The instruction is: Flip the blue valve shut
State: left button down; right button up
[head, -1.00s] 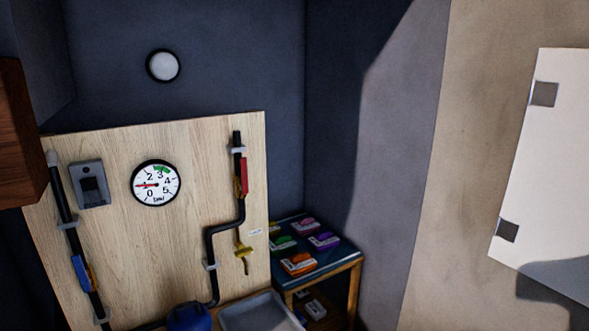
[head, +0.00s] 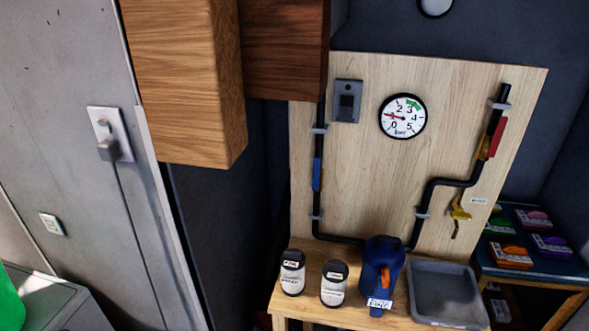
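The blue valve handle (head: 317,174) is on the black vertical pipe at the left side of the wooden board (head: 365,190). The handle looks long and upright, in line with the pipe. A red valve handle (head: 497,138) sits on the right-hand pipe, also roughly along it. A yellow valve or tap (head: 460,213) is lower on the right. A round gauge (head: 402,116) has its red needle low, near 1. Neither of my grippers is in view.
A wooden cabinet (head: 190,80) hangs to the left of the board. On the bench below stand two labelled jars (head: 292,273) (head: 334,284), a blue jug (head: 383,270) and a grey tray (head: 446,291). A shelf (head: 530,268) with coloured boxes is at right.

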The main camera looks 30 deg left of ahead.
aim_at(317, 163)
jog(key=u, duration=0.9)
